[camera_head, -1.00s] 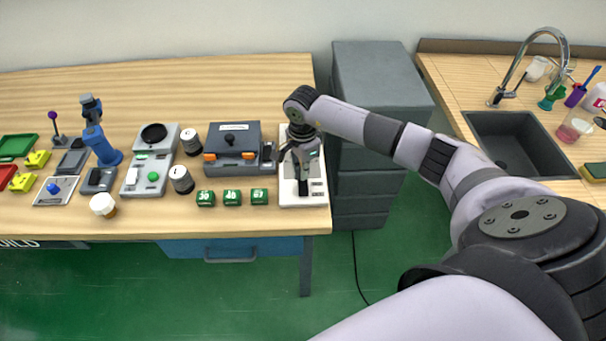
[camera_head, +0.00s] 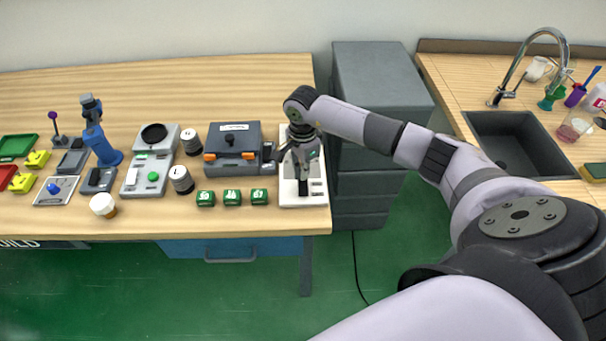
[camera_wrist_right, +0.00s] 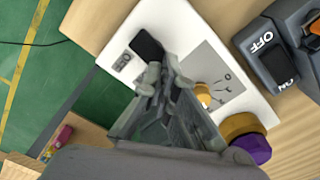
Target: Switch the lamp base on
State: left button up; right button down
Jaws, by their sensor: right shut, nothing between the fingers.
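A white panel (camera_head: 289,191) lies at the right end of the table; I take it for the lamp base, though no label confirms this. In the right wrist view the white panel (camera_wrist_right: 188,28) carries a black rectangular piece (camera_wrist_right: 147,45) and a grey plate with a yellow knob (camera_wrist_right: 203,95) and dial marks. A purple-topped part with a gold ring (camera_wrist_right: 252,148) is partly hidden by my gripper. My right gripper (camera_head: 300,170) is above the panel, shut and empty. Its fingertips (camera_wrist_right: 164,75) appear near the black piece; contact cannot be told. My left gripper is out of view.
Several green numbered blocks (camera_head: 232,197) lie in front. A grey drawer cabinet (camera_head: 380,75) and a sink (camera_head: 515,145) are to the right.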

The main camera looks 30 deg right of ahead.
aim_at(303, 182)
jog(key=shift+f+b, duration=1.2)
jog(key=shift+f, duration=0.05)
dwell(0.6)
jog(key=shift+r+p, duration=1.95)
jog(key=shift+r, duration=1.65)
